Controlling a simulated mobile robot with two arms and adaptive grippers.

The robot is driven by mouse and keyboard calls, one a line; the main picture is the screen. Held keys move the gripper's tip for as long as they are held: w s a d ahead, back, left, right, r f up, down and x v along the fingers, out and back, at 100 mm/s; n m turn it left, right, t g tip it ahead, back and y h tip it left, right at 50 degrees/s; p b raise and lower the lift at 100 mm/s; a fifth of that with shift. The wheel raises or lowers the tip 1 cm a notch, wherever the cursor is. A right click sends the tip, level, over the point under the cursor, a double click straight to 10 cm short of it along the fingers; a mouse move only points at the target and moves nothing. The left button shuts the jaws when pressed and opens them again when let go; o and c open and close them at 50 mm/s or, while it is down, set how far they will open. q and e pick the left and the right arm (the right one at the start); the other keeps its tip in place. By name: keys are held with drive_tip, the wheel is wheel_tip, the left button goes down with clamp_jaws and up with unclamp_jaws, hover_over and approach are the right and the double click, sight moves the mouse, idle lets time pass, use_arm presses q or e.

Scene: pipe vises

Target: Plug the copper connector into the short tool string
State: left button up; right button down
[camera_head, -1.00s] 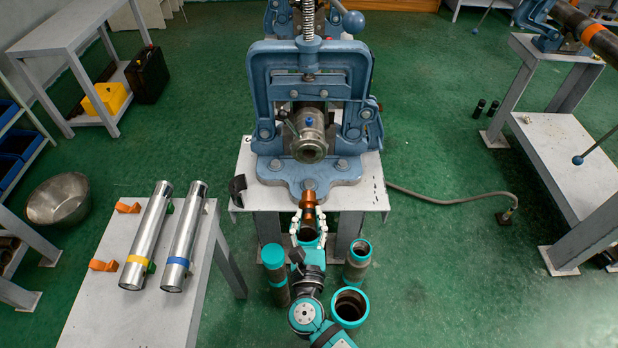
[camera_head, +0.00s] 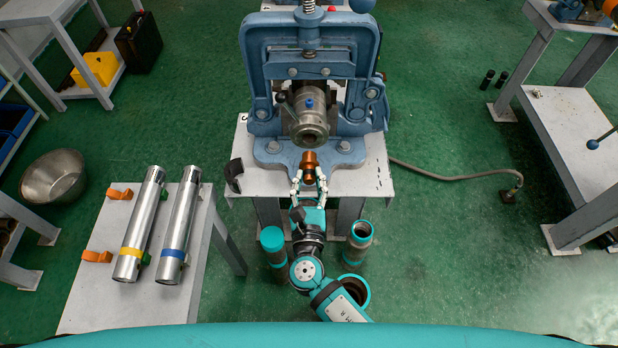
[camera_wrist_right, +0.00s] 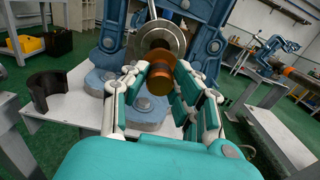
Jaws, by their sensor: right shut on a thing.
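The copper connector (camera_head: 309,165) is held in my right gripper (camera_head: 309,178), which is shut on it in front of the blue vise. In the right wrist view the copper connector (camera_wrist_right: 160,74) sits between the fingertips (camera_wrist_right: 160,82), its round end towards the camera. The short tool string (camera_head: 309,125) is a grey metal cylinder with a small blue knob, clamped in the blue vise (camera_head: 311,75). Its open end faces the connector; in the head view a small gap shows between them. The tool string's round end (camera_wrist_right: 160,45) is partly hidden behind the connector in the wrist view. My left gripper is not in view.
The vise stands on a grey table (camera_head: 370,180). Teal-ended pipes (camera_head: 273,243) stand below. Two silver tubes (camera_head: 140,225) lie on a left table. A hose (camera_head: 450,179) runs right across the floor.

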sight(309, 153)
drive_tip(key=shift+r, duration=0.2)
drive_tip(key=shift+w+f, duration=0.15)
drive_tip(key=shift+w, duration=1.75)
drive_tip(key=shift+w, duration=0.1)
drive_tip(key=shift+w+b, duration=0.3)
drive_tip(key=shift+w, duration=0.7)
drive_tip(key=shift+w, duration=0.15)
drive_tip(key=shift+w, duration=0.8)
